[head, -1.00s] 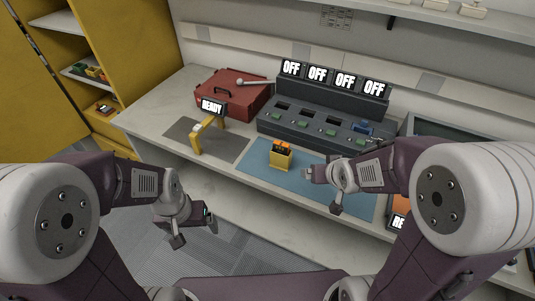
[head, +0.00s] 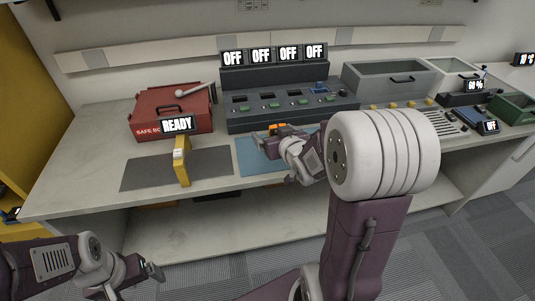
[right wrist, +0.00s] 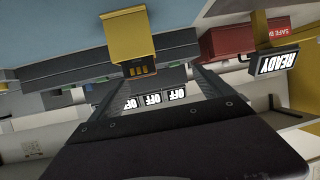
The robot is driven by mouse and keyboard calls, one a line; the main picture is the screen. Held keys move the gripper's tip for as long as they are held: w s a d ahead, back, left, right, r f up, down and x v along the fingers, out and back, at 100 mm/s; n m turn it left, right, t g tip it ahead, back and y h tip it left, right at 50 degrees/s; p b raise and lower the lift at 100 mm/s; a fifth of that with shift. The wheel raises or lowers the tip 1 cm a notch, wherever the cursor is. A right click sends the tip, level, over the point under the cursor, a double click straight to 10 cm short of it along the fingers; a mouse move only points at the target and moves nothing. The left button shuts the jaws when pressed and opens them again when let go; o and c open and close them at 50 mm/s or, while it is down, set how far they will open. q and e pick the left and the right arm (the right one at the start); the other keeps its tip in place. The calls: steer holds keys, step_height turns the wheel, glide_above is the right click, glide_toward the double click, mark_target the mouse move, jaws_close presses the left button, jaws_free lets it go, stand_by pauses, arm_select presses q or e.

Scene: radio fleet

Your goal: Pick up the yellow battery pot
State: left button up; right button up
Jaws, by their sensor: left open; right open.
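The yellow battery pot (right wrist: 125,38) stands on the blue mat (head: 252,166); it appears upside down in the right wrist view. A dark and orange battery (right wrist: 139,69) sticks out of its top. In the head view the orange top (head: 280,127) shows, while my right gripper (head: 262,142) hides most of the pot. The right gripper is open, with the pot's battery end in front of the gap between its fingers; I cannot tell whether they touch. My left gripper (head: 152,271) is open and empty, low in front of the bench.
A yellow post (head: 183,168) with a READY sign stands on a grey mat left of the pot. A red safe box (head: 165,122) is behind it. The dark charger (head: 290,112) with OFF signs stands behind the pot. Grey bins (head: 385,82) are at the right.

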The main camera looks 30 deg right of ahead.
steer(key=shift+m+h, duration=0.5)
steer(key=shift+h, duration=0.1)
steer(key=d+f+b, duration=0.1)
steer(key=s+d+f+b, duration=0.1)
steer(key=d+f, duration=0.1)
steer(key=shift+d+f, duration=0.1)
steer(key=shift+d, duration=0.05)
steer(key=shift+w+f, duration=0.15)
steer(key=shift+w, duration=0.2)
steer(key=x, duration=0.2)
steer(key=b+x, duration=0.1)
steer(key=x, duration=0.5)
steer(key=shift+w+f+b, duration=0.1)
steer(key=shift+f+b, duration=0.25)
steer(key=shift+r, duration=0.1)
steer(key=shift+c, duration=0.9)
steer(key=c, duration=1.2)
steer(key=shift+c, duration=0.2)
steer(key=shift+r, duration=0.15)
